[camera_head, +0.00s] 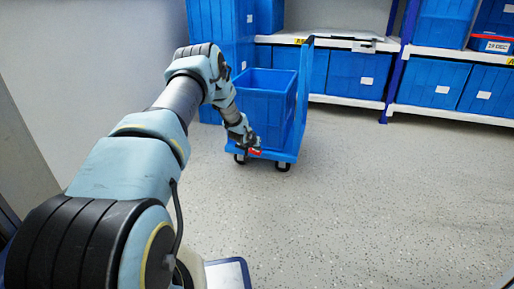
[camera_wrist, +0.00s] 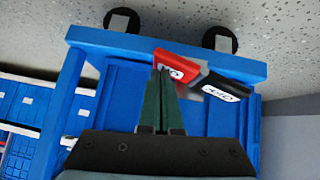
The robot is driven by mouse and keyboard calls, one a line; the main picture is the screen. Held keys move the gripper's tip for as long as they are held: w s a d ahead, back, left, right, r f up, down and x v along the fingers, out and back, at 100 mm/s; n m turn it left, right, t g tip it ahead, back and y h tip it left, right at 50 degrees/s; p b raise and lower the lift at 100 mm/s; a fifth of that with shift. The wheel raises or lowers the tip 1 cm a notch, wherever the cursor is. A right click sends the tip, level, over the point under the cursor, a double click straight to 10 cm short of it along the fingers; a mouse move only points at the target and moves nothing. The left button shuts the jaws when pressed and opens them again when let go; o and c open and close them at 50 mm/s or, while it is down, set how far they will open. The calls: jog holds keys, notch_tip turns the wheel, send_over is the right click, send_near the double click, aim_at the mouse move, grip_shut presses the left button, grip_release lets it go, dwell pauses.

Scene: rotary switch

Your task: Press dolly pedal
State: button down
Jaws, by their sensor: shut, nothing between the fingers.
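The blue dolly (camera_head: 288,156) stands on the floor in the middle of the head view, with a blue crate (camera_head: 262,98) on it. In the wrist view the dolly's front edge (camera_wrist: 120,41) runs across the top. A red pedal (camera_wrist: 178,66) sits at that edge, and a black pedal (camera_wrist: 222,84) is beside it on the right. The red pedal also shows in the head view (camera_head: 255,151). My gripper (camera_wrist: 162,72) is shut and empty. Its fingertips are at the red pedal's lower left in the wrist view; I cannot tell whether they touch it.
Two dolly wheels (camera_wrist: 122,20) (camera_wrist: 220,39) show past the edge. Shelves with blue bins (camera_head: 436,88) stand along the back and right. A stack of blue bins (camera_head: 212,30) is behind the dolly. The floor (camera_head: 370,200) to the right is clear.

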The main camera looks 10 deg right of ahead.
dwell(0.4)
jog(key=r+p, duration=0.2)
jog(key=r, duration=0.1)
jog(key=d+r+p, duration=0.1)
jog(key=r, duration=0.1)
jog(key=shift+s+p, duration=0.3)
jog(key=shift+s, duration=0.1)
jog(key=s+a+r+p, duration=0.2)
jog(key=s+r+p, duration=0.1)
jog(key=s+r, duration=0.2)
jog(key=shift+s+r, duration=0.35)
jog(key=shift+s, duration=0.5)
